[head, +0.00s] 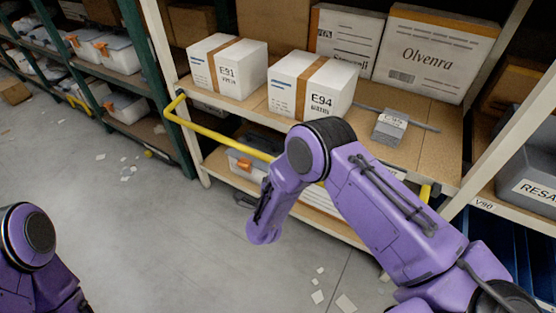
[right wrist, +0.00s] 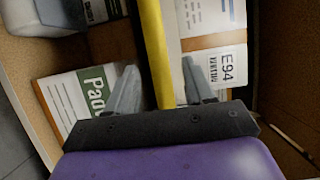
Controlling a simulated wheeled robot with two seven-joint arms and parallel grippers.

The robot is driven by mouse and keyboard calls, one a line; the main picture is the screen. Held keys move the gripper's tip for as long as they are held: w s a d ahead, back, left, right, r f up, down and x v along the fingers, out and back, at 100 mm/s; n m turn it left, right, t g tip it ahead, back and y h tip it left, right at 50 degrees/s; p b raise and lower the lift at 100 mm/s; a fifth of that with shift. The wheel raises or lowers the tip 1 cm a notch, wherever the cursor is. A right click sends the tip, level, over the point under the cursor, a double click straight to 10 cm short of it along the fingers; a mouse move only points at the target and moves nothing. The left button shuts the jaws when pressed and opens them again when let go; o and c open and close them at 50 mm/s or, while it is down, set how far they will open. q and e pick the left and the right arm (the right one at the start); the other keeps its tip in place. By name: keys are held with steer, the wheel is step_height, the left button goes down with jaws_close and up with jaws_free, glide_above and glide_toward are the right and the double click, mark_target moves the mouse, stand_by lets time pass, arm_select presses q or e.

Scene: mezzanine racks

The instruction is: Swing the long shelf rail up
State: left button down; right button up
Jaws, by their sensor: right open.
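The long yellow shelf rail (head: 222,140) runs along the front of the wooden shelf in the head view. Its left end bends back to the rack post, and its long bar hangs low, just below the shelf board's front edge. My right arm hides part of the bar. In the right wrist view the rail (right wrist: 154,48) passes between the two fingers of my right gripper (right wrist: 160,75), which is open around it. In the head view that gripper is hidden behind my arm. My left arm shows at the lower left, but its gripper is out of view.
White boxes E91 (head: 228,68) and E94 (head: 313,85) stand near the shelf's front edge (head: 225,107). A small grey box (head: 390,127) sits to their right, with the large Olvenra box (head: 435,52) behind. Paper scraps (head: 318,296) lie on the floor. The left aisle is open.

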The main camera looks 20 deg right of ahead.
steer(key=x, duration=0.7)
steer(key=shift+s+d+f, duration=0.1)
steer(key=shift+c, duration=0.4)
jaws_close()
steer(key=shift+p, duration=0.3)
